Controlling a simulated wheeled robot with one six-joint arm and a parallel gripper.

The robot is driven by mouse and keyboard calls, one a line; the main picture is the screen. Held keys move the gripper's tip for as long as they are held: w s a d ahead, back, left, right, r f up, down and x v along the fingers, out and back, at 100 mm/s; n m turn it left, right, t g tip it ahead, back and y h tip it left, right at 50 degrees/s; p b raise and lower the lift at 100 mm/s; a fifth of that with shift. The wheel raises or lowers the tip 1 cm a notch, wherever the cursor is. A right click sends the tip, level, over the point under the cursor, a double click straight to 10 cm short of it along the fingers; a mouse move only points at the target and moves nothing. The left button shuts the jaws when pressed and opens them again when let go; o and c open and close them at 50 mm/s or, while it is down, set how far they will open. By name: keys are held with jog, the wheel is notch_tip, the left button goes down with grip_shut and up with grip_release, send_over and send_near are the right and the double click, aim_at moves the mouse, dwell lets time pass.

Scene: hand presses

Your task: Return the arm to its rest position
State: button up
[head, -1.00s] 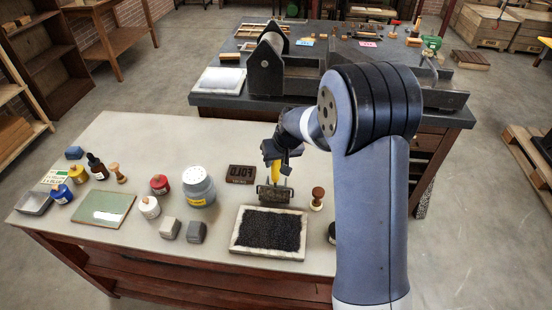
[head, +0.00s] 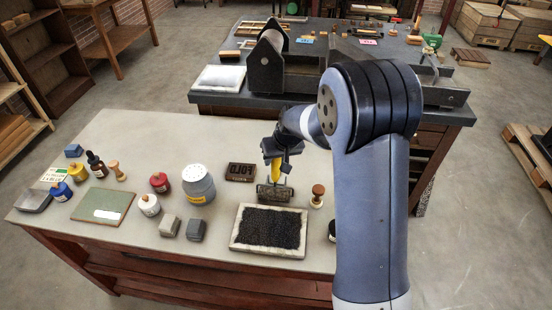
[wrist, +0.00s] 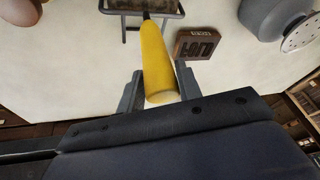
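My gripper (head: 277,158) is over the light table, at the top of the yellow handle (head: 275,171) of an ink roller (head: 274,191). The roller rests in a dark stand behind the inked slab. In the wrist view, one finger of my gripper (wrist: 160,78) is on each side of the yellow handle (wrist: 158,60), very close to it. Whether the fingers press on the handle or stand slightly apart from it cannot be told. My arm reaches forward from the right of the head view.
A black-inked slab (head: 268,228), a wooden-knobbed stamp (head: 317,196), a type block (head: 241,172) and a grey jar (head: 198,184) stand close around the roller. Bottles and a green plate (head: 102,206) are to the left. A dark bench with a press (head: 285,70) is behind.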

jog(key=o, duration=1.1)
dwell(0.3)
jog(key=shift+r+p, duration=2.4)
jog(key=shift+r, duration=1.65)
jog(key=shift+f, duration=0.1)
jog(key=shift+f+b, duration=2.4)
jog(key=shift+f, duration=1.5)
jog(key=shift+r, duration=0.15)
